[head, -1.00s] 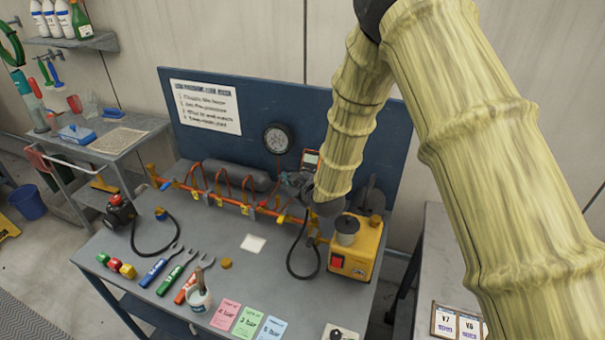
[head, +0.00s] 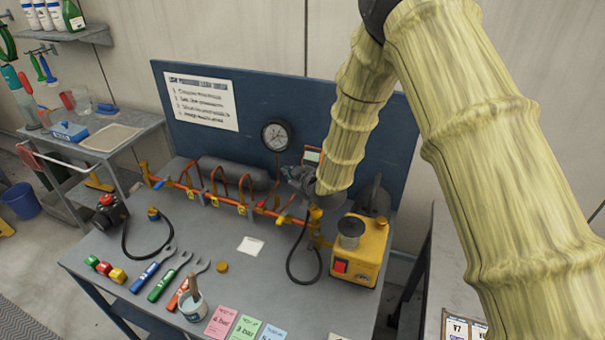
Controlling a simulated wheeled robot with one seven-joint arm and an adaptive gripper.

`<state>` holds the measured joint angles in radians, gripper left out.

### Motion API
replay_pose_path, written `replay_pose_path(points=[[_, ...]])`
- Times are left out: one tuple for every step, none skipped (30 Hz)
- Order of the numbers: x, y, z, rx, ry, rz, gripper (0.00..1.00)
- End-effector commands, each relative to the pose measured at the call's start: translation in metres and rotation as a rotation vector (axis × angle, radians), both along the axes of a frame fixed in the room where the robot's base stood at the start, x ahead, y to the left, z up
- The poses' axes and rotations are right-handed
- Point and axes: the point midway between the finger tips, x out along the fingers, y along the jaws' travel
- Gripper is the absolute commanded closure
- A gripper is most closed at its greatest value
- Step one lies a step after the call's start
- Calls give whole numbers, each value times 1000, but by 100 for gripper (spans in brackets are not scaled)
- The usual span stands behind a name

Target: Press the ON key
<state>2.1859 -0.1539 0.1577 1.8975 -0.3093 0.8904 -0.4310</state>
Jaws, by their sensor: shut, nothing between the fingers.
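My gripper (head: 294,174) is shut and empty, in front of the blue back panel, at the end of my sleeved arm. A small handheld instrument with an orange edge and pale face (head: 313,154) shows just behind and above it; its lower part is hidden by my gripper and wrist. No key marked ON can be read. A yellow box (head: 372,262) with a red switch (head: 340,267) stands on the bench, below and right of my gripper. I cannot tell whether the gripper touches the instrument.
An orange pipe with valves (head: 225,202) runs along the bench (head: 140,250) left of my gripper. A round gauge (head: 276,135) hangs on the panel (head: 330,110). Wrenches (head: 170,275), a brush pot (head: 194,309) and coloured cards (head: 245,327) lie in front. A black hose (head: 290,265) loops beside the yellow box.

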Motion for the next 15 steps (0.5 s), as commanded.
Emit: replay_pose_path(points=[[5, -2, -4, 0, -1, 0, 100], [8, -3, -6, 0, -1, -1, 100], [11, -5, -8, -1, 1, 0, 100], [14, -6, -10, 0, -1, -1, 100], [17, -6, -11, 0, -1, -1, 100], [21, -8, -14, 0, 0, 0, 100], [23, -9, -15, 0, 0, 0, 100], [26, -10, -17, -1, 0, 0, 100], [30, -12, -19, 0, -2, 0, 100], [33, -14, -20, 0, -1, -1, 100], [35, -15, -22, -1, 0, -1, 100], [39, -16, -24, -1, 0, -1, 100], [41, -17, -26, -1, -1, 0, 100], [44, -18, -27, 0, -2, 0, 100], [46, -19, -29, 0, -1, 1, 100]])
